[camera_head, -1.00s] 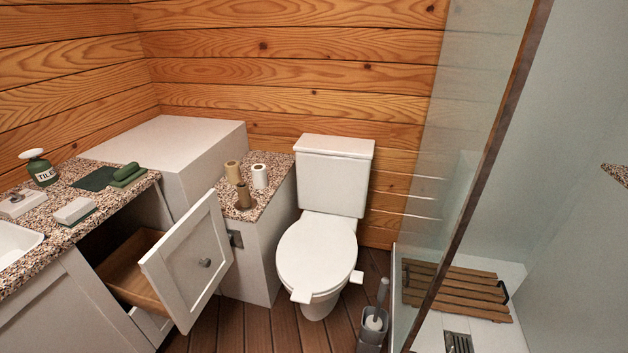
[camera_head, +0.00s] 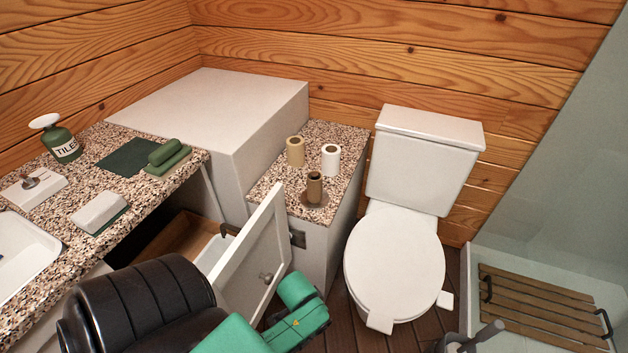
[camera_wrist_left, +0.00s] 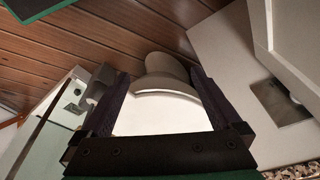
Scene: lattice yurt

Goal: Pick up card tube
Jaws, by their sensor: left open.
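My left arm reaches in from the bottom of the head view, below and in front of the ledge. Its fingers are not clear there. In the left wrist view my left gripper (camera_wrist_left: 150,76) is open and empty, with the white toilet beyond its fingers. The card tube is not seen in that view. My right gripper is not in view.
An open drawer with a white front (camera_head: 258,258) juts out between my left arm and the ledge. The toilet (camera_head: 395,262) stands right of the ledge. A tall white box (camera_head: 225,110) is on its left.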

